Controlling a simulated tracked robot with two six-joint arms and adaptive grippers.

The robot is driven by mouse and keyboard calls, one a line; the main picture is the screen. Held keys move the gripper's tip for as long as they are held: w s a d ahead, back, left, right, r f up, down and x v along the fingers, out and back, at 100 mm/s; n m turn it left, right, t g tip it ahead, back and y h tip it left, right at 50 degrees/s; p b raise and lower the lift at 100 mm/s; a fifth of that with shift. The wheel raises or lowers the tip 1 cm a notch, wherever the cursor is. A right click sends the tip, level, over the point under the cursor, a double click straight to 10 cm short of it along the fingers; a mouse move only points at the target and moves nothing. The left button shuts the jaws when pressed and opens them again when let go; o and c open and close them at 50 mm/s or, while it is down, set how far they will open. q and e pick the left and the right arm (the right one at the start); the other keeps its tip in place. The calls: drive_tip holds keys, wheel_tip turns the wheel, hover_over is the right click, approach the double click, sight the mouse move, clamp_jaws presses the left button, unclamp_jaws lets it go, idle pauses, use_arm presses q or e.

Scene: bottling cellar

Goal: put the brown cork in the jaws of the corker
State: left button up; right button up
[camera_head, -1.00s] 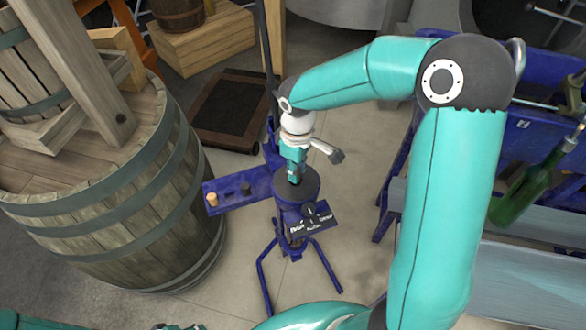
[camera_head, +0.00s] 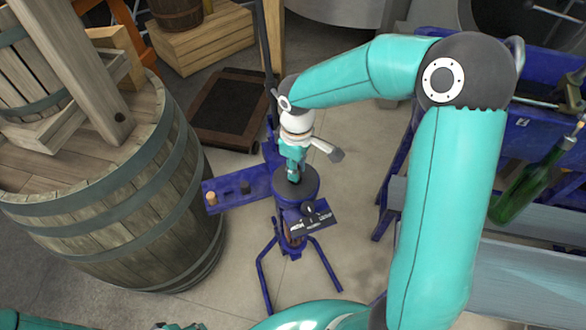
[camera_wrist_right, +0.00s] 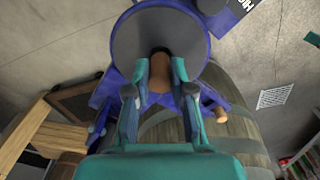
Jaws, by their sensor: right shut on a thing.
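The blue corker (camera_head: 312,190) stands on splayed legs on the floor, with a round dark grey top; this top (camera_wrist_right: 195,45) also shows in the right wrist view. My right gripper (camera_head: 293,178) points down at the middle of that top. In the wrist view the right gripper (camera_wrist_right: 160,78) is shut on the brown cork (camera_wrist_right: 160,74), whose far end is at the dark opening in the top. I cannot tell whether the cork is inside the opening or just above it. Only scraps of teal and dark parts of my left arm show at the bottom left edge.
A blue side shelf (camera_head: 226,202) holds a lighter tan cork (camera_head: 211,198) and a small black piece (camera_head: 245,187). A large barrel (camera_head: 130,220) stands close to its left. A green bottle (camera_head: 525,190) lies tilted in the blue machine at the right.

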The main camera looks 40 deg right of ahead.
drive_tip(key=shift+f+b, duration=0.95)
drive_tip(key=shift+f, duration=0.15)
idle(0.4)
drive_tip(key=o, duration=0.8)
drive_tip(key=shift+c, duration=0.2)
wheel_tip(320, 180, up, 12)
idle(0.4)
